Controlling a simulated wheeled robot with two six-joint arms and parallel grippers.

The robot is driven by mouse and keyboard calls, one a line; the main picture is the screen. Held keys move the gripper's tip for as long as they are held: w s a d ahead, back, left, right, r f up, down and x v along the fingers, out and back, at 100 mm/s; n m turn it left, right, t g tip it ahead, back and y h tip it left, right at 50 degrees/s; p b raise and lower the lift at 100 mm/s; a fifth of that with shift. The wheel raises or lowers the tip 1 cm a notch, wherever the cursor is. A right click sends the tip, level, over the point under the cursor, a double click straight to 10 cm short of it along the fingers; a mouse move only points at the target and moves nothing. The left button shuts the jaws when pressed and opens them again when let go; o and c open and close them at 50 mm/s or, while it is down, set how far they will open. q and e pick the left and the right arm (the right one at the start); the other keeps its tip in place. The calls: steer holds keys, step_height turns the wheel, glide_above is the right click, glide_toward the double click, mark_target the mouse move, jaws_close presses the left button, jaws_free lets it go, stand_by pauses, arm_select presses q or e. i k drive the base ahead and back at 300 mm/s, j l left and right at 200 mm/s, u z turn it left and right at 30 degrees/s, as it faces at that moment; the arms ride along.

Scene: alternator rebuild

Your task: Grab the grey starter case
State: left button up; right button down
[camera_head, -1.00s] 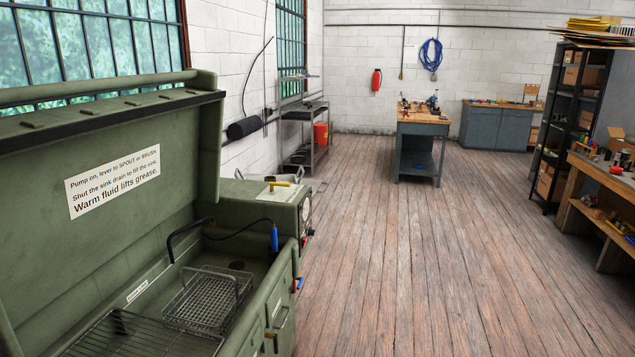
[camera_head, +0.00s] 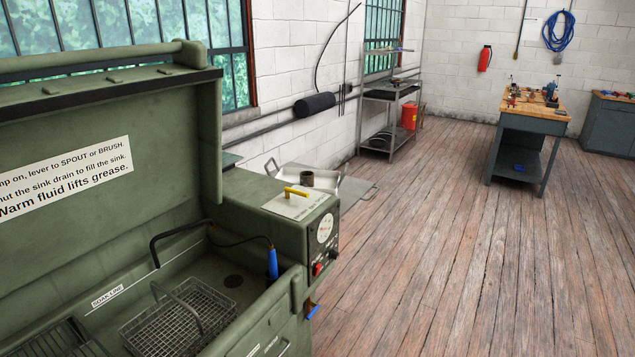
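I cannot pick out the grey starter case for sure. A small dark grey, ring-like part (camera_head: 307,178) shows just behind the green parts washer, in or by a shallow metal tray (camera_head: 344,190) with a raised handle. It is too small to tell whether it is the case. The tray's lower part is hidden behind the washer. Neither of my grippers is in view.
The green parts washer (camera_head: 255,200) fills the left, its lid raised, with a wire basket (camera_head: 190,318) in its sink. A metal shelf rack (camera_head: 365,120) stands by the wall. A workbench (camera_head: 528,140) stands at the back right. Wooden floor (camera_head: 440,240) is clear.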

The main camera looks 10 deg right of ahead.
mark_target(307, 177)
steer(key=i+l, duration=0.15)
steer(key=l, duration=0.2)
steer(key=i+l, duration=0.1)
steer(key=l, duration=0.2)
steer(key=i+l, duration=0.15)
steer(key=l, duration=0.2)
steer(key=i+l, duration=0.1)
steer(key=l, duration=0.25)
steer(key=i+l+u, duration=0.2)
steer(key=u, duration=0.15)
steer(key=i+l+u, duration=0.45)
steer(key=u, duration=0.2)
steer(key=i+l, duration=0.15)
steer(key=l, duration=0.2)
steer(key=i+l+u, duration=0.1)
steer(key=l, duration=0.2)
steer(key=i+l, duration=0.2)
steer(key=l, duration=0.15)
steer(key=i+l+u, duration=0.1)
steer(key=l, duration=0.25)
steer(key=i+l, duration=0.15)
steer(key=l, duration=0.25)
steer(key=i+l+u, duration=0.1)
steer(key=l, duration=0.25)
steer(key=i+l, duration=0.15)
steer(key=l, duration=0.2)
steer(key=u, duration=0.05)
